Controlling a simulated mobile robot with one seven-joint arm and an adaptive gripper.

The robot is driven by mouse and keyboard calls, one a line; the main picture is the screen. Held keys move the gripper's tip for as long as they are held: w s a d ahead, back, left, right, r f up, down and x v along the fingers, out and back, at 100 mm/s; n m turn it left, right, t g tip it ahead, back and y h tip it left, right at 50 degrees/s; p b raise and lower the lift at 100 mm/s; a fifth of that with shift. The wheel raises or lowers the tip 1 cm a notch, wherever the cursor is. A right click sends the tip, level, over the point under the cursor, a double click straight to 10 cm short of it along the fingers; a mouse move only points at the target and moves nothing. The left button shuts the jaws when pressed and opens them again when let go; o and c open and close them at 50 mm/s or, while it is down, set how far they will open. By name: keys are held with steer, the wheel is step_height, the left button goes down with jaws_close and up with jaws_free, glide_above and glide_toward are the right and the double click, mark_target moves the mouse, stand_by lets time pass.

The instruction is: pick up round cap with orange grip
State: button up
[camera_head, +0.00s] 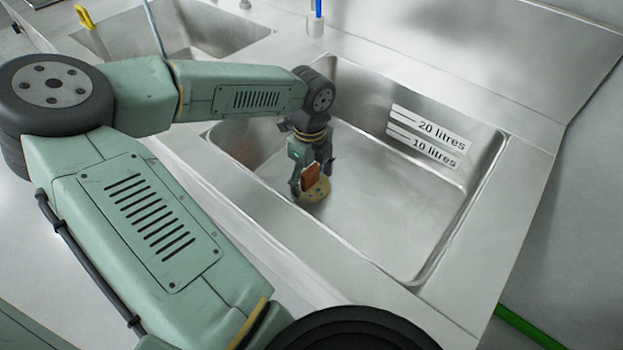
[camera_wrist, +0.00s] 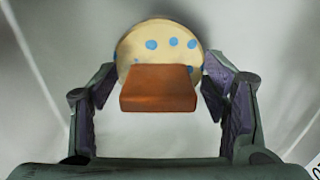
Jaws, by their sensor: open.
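The round cap (camera_wrist: 158,45) is a pale yellow disc with blue dots and a block-shaped orange grip (camera_wrist: 158,88). In the head view the cap (camera_head: 316,190) is low inside the right sink basin, near its front left wall. My gripper (camera_head: 310,184) reaches down into the basin over it. In the wrist view my gripper (camera_wrist: 160,100) is open, with one finger on each side of the orange grip. Gaps show between the fingers and the grip. The head view does not show clearly whether the fingers touch the cap.
The right sink basin (camera_head: 375,215) has steep metal walls around my gripper and a label marked 20 litres and 10 litres (camera_head: 428,135). Its floor to the right is clear. A second basin (camera_head: 200,30) lies at the back left. A blue-handled item (camera_head: 318,10) stands in a holder behind.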

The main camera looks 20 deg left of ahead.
steer(key=shift+s, duration=0.1)
steer(key=c, duration=1.5)
